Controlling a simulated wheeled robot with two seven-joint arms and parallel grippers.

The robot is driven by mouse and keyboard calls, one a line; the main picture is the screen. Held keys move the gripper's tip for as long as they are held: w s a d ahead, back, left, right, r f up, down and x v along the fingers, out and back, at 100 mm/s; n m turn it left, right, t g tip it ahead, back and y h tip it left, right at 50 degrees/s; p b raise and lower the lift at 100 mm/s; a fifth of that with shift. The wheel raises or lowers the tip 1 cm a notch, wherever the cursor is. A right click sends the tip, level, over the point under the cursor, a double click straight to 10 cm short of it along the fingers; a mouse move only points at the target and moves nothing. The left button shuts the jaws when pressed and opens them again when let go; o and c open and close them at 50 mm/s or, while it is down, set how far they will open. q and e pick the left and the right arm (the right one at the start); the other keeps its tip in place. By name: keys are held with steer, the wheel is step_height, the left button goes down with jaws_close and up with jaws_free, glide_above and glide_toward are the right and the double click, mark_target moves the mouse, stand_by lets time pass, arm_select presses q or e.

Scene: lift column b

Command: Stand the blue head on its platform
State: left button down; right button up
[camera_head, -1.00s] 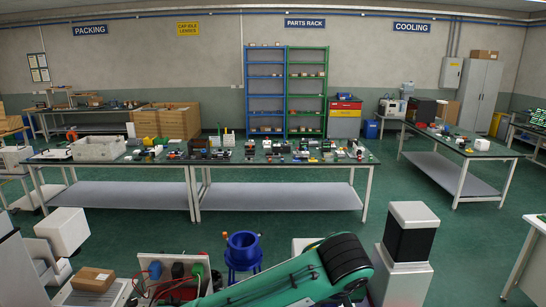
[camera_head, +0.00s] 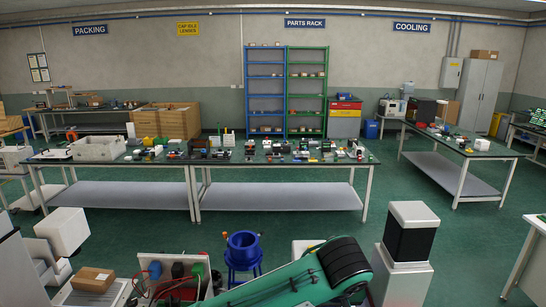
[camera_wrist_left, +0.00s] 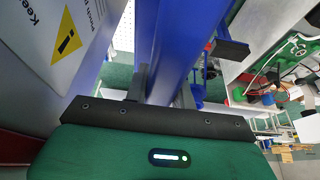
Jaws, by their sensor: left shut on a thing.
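In the left wrist view my left gripper (camera_wrist_left: 162,92) is shut on a large, smooth blue part, which I take to be the blue head (camera_wrist_left: 172,42). The blue part passes between the two dark fingers and runs up out of the picture, so its ends are hidden. In the head view a blue round-topped, open part (camera_head: 243,243) stands low at the front, on blue legs or a stand. I cannot tell whether it is the same part. The left gripper's fingers are not visible in the head view, nor is my right gripper. I cannot make out the platform for certain.
A panel with red and green fittings (camera_head: 153,291) stands left of the blue part. A white-and-black post (camera_head: 409,240) stands at the right. A long bench (camera_head: 110,158) with many small parts lies beyond. A warning plate (camera_wrist_left: 65,42) is close by in the wrist view.

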arm_select(q)
steer(key=shift+r, duration=0.15)
steer(key=c, duration=1.1)
jaws_free()
steer(key=shift+s+f, duration=0.15)
steer(key=shift+f, duration=0.15)
steer(key=shift+r, duration=0.45)
steer(key=b+v, duration=0.2)
steer(key=v, duration=1.1)
steer(key=shift+s+r, duration=0.15)
steer(key=shift+s, duration=0.1)
